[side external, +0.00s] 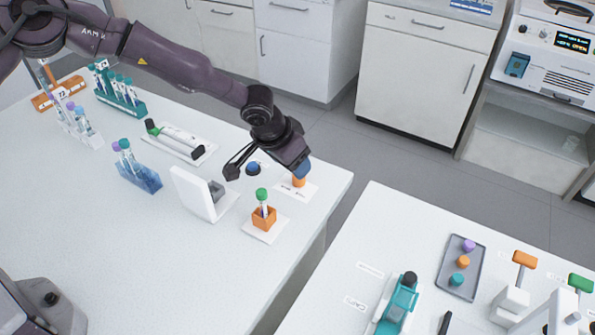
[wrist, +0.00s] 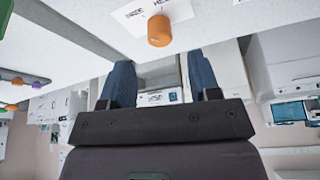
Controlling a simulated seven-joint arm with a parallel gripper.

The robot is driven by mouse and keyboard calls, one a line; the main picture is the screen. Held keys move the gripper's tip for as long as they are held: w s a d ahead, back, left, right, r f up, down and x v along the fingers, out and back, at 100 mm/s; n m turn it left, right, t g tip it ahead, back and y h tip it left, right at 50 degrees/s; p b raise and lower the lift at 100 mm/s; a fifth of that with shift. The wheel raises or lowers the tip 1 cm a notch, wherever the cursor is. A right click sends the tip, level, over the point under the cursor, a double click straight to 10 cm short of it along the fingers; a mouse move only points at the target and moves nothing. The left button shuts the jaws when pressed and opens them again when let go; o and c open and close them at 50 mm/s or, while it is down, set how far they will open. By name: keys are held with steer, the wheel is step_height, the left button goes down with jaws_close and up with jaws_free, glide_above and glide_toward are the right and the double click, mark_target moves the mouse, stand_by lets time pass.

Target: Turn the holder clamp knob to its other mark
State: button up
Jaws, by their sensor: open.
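The orange clamp knob (side external: 299,182) stands on a white marked card (side external: 312,191) near the right edge of the left bench. In the wrist view the knob (wrist: 159,30) shows just beyond the fingertips, with part of the card's print (wrist: 140,12) behind it; I cannot read its marks clearly. My gripper (side external: 302,170) is close to the knob, with blue fingers partly covering it in the side view. In the wrist view my gripper (wrist: 160,62) is open and empty, fingers spread to either side. An orange holder (side external: 263,219) with a green-capped tube (side external: 262,196) stands nearby.
Tube racks (side external: 140,177) and a tray (side external: 180,143) lie farther left. A floor gap separates the right bench (side external: 385,220).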

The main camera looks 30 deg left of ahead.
steer(key=shift+x, duration=2.7)
steer(key=shift+c, duration=0.4)
steer(key=c, duration=0.8)
steer(key=shift+a, duration=0.1)
steer(key=shift+c, duration=0.2)
